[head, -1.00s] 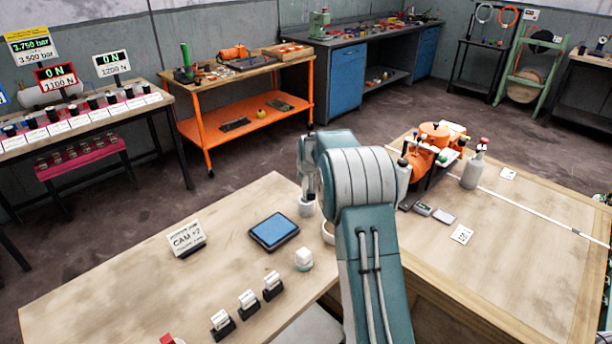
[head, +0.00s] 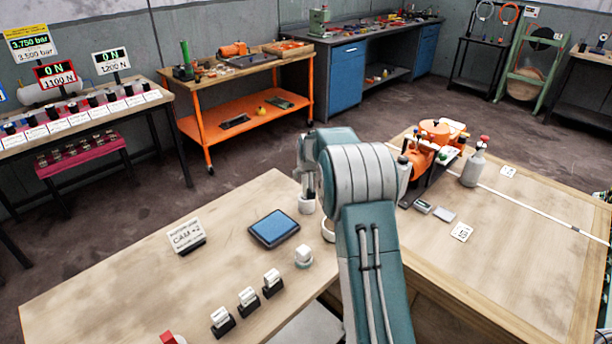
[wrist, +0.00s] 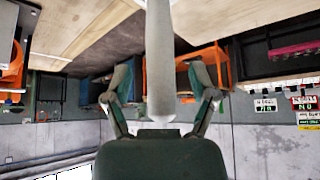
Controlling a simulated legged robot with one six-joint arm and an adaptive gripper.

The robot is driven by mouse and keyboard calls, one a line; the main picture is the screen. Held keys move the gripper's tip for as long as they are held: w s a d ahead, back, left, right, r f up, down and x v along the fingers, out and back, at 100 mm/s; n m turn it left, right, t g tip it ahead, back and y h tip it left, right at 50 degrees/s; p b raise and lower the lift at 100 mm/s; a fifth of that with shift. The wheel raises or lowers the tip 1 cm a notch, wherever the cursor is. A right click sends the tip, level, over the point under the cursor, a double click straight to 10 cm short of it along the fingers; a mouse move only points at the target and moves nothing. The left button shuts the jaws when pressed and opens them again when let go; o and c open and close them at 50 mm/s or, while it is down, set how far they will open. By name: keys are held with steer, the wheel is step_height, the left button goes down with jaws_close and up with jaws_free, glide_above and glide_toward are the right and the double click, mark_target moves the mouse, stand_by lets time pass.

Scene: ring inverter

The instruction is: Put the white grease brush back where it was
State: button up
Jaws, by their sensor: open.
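A pale grey-white rod, which looks like the white grease brush (wrist: 160,60), runs between the two fingers of my gripper (wrist: 163,75) in the wrist view. The fingers are apart, with a gap on either side of the rod. In the head view my gripper (head: 306,170) points down at the far right corner of the near workbench, partly hidden by my arm. A small white cup (head: 306,206) stands right below it. Whether the brush's lower end is inside the cup cannot be told.
A blue pad (head: 274,228) and a white-capped jar (head: 303,256) lie near the cup. A white dish (head: 328,230) is partly hidden behind my arm. Several small black stands (head: 248,299) and a CAM sign (head: 187,238) sit on the bench. An orange machine (head: 425,150) stands right.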

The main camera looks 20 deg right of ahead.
steer(key=v, duration=1.2)
steer(key=s+a+r+n+y, duration=0.1)
steer(key=s+a+r, duration=0.45)
steer(key=s, duration=0.25)
steer(key=s+a+r+n, duration=0.1)
steer(key=s+a+r, duration=0.3)
steer(key=s+a, duration=0.3)
steer(key=s+a+f, duration=0.1)
steer(key=s+a, duration=0.2)
steer(key=s, duration=0.8)
steer(key=s+a+f+n+g+y, duration=0.1)
steer(key=s+a+f, duration=0.1)
steer(key=s, duration=1)
steer(key=shift+s+a+f, duration=0.2)
steer(key=shift+a+f, duration=0.15)
